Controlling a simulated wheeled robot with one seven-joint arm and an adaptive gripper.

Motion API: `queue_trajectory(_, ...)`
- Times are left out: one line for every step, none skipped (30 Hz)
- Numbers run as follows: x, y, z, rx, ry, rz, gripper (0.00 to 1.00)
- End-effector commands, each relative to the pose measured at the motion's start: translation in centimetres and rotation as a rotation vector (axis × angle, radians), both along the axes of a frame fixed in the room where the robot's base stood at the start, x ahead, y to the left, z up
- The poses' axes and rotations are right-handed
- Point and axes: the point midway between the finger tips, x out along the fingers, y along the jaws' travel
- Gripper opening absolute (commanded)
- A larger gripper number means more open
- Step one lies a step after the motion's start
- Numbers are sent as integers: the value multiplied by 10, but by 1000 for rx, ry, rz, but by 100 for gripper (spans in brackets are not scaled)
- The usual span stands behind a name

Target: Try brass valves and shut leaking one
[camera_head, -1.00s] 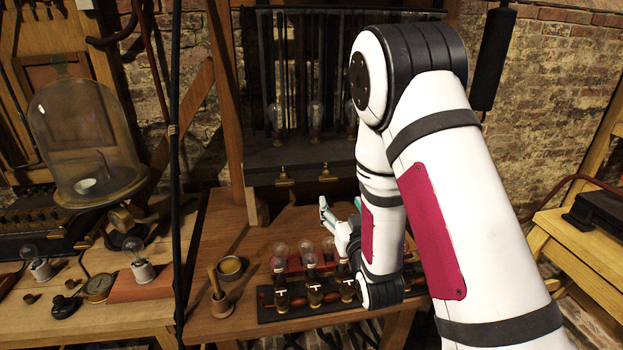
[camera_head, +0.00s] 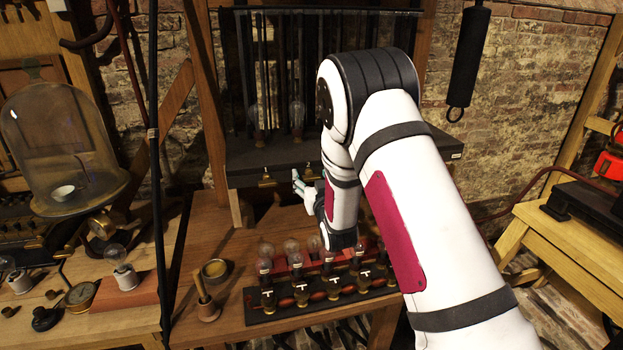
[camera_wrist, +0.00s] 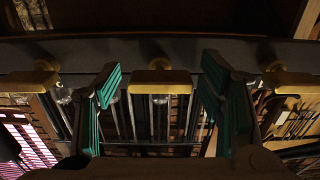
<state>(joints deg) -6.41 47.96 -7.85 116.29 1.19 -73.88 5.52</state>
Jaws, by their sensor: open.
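Brass valves sit in a row along the front edge of a dark shelf (camera_head: 235,172). In the head view one valve (camera_head: 267,181) is left of my gripper (camera_head: 303,184) and another (camera_head: 308,171) is right by its fingers. In the wrist view three brass handles show: a left one (camera_wrist: 28,81), a middle one (camera_wrist: 160,80) and a right one (camera_wrist: 287,79). My gripper's teal fingers (camera_wrist: 160,92) are spread apart on either side of the middle handle. I cannot tell whether they touch it. No leak can be made out. My arm hides the shelf's right part.
A black board (camera_head: 320,309) with brass T-handled fittings and bulbs stands on the bench below my gripper. A glass bell jar (camera_head: 62,145) stands far left.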

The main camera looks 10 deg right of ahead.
Motion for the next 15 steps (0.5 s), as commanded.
queue_trajectory(1,0,0,0,0,0,63)
queue_trajectory(1,0,0,0,0,0,63)
queue_trajectory(1,0,0,0,1,0,63)
queue_trajectory(1,0,0,0,1,0,63)
queue_trajectory(1,0,0,0,1,0,63)
queue_trajectory(1,0,0,0,1,0,63)
queue_trajectory(1,0,0,0,1,0,63)
queue_trajectory(1,0,0,0,0,0,63)
queue_trajectory(1,0,0,0,0,0,54)
queue_trajectory(1,0,0,0,0,0,47)
queue_trajectory(1,0,0,0,0,0,41)
queue_trajectory(1,0,0,0,0,0,32)
queue_trajectory(1,0,0,0,0,0,25)
queue_trajectory(1,0,0,0,0,0,18)
queue_trajectory(1,0,0,0,0,0,15)
